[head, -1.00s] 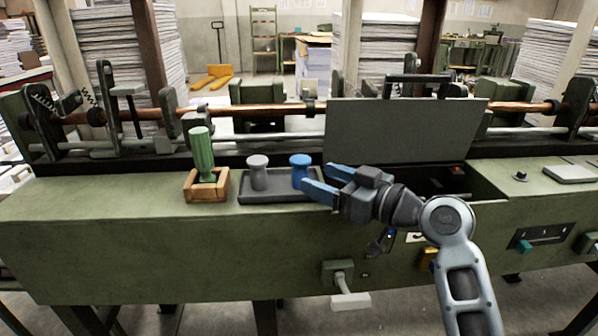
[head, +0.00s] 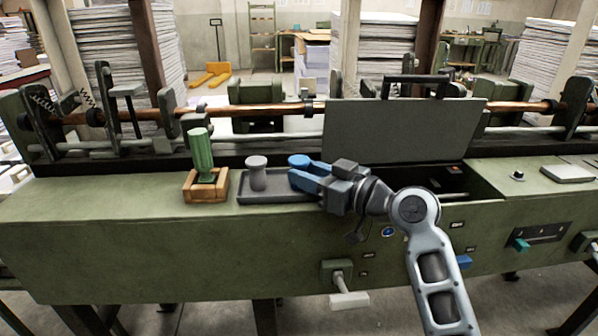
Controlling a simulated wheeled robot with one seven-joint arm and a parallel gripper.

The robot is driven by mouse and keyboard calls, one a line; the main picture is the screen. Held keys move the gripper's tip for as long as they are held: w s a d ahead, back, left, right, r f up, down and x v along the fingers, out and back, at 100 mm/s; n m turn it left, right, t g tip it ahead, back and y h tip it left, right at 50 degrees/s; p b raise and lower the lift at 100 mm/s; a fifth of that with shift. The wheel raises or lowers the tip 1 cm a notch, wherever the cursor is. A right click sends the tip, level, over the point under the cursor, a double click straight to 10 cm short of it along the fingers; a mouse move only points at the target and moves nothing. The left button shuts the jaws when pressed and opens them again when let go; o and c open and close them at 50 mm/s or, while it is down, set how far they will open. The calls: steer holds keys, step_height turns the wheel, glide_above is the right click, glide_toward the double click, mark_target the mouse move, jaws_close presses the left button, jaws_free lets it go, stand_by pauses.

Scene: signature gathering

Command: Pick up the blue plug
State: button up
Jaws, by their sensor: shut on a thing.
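The blue plug (head: 298,160) stands upright in the dark grey tray on the green machine's top. Only its round blue head shows clearly; its lower part is hidden behind the fingers. My gripper (head: 305,178) has blue fingers and reaches in from the right, shut on the plug. The plug appears still at the tray's level; I cannot tell whether its base touches the tray (head: 268,195).
A grey plug (head: 257,174) stands in the same tray, to the left. Further left, a green-handled tool (head: 203,155) stands in a wooden box (head: 206,186). A raised grey panel (head: 402,132) stands behind my gripper, beside an open recess. The machine top at far left is clear.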

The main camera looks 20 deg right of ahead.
steer(key=c, duration=0.3)
